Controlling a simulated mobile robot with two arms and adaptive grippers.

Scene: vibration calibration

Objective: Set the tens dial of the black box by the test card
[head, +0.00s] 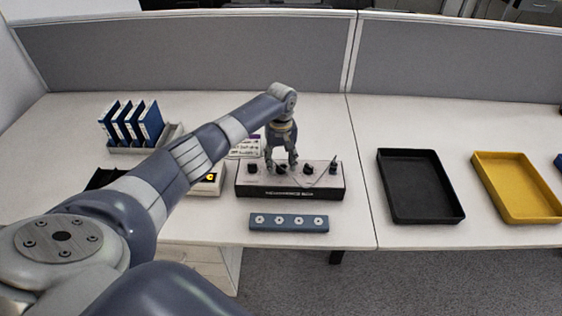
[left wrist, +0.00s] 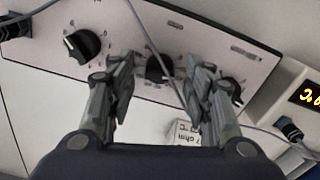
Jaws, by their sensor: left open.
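The black box (head: 292,193) stands on the table with a pale top panel (left wrist: 205,32) carrying a row of black dials. My left gripper (head: 282,166) points down over this panel. In the left wrist view its fingers (left wrist: 158,76) are apart, one on each side of a middle dial (left wrist: 160,68); whether they touch it I cannot tell. Another dial (left wrist: 82,45) is clear to the left, and one (left wrist: 229,87) is partly behind the right finger. The test card (head: 245,147), with handwriting, is behind the box, partly hidden by my arm. My right gripper is out of view.
A meter with a yellow display (head: 210,178) is left of the box; its display also shows in the wrist view (left wrist: 304,94). A thin cable (left wrist: 150,40) crosses the panel. A blue-grey socket strip (head: 289,223) lies in front. Black (head: 440,212) and yellow (head: 525,217) trays are right.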

